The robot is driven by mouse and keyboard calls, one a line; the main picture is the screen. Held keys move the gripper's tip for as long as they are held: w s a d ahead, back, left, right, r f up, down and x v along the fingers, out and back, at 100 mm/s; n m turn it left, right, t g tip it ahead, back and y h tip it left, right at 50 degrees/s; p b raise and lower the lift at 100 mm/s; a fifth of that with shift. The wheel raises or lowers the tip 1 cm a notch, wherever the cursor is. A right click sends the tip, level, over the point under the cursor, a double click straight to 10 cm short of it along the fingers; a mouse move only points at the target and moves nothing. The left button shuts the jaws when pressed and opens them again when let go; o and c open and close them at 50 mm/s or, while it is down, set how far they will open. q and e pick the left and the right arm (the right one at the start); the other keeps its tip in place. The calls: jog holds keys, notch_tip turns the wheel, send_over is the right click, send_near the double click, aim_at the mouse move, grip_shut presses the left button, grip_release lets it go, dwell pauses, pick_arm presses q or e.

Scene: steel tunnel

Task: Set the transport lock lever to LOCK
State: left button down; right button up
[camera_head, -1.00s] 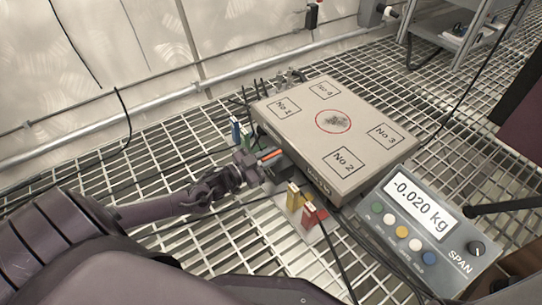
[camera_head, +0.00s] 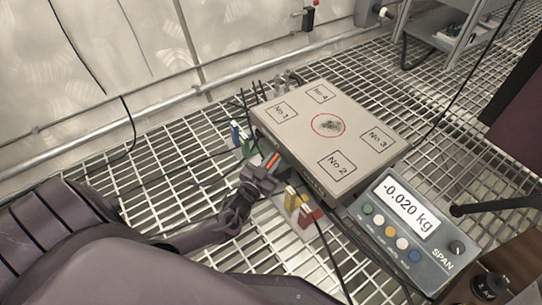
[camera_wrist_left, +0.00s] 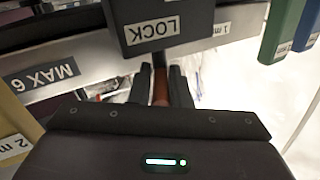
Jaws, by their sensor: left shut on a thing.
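The transport lock lever (camera_head: 272,161) is a small orange-red handle at the near left side of the scale platform (camera_head: 374,160). My left gripper (camera_head: 266,168) is shut on it. In the left wrist view the reddish lever (camera_wrist_left: 161,88) stands between the two dark fingers of my left gripper (camera_wrist_left: 163,84). A dark block with an upside-down LOCK label (camera_wrist_left: 153,29) is just beyond the fingertips. The lever's far end is hidden, so I cannot tell its exact setting. My right gripper is not in view.
Blue and green blocks (camera_head: 237,135) stand left of the lever, yellow and red ones (camera_head: 300,208) to its right. The indicator box (camera_head: 405,228) reads -0.020 kg. Dark cables cross the floor grating (camera_head: 160,180). A pipe (camera_head: 150,104) runs along the back wall.

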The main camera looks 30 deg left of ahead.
pick_arm(q)
jog(key=shift+n+y, duration=0.6)
jog(key=shift+y, duration=0.3)
jog(key=shift+p, duration=0.3)
jog(key=c, duration=1.4)
grip_release()
jog(key=shift+c, duration=0.2)
jog(key=shift+d, duration=0.1)
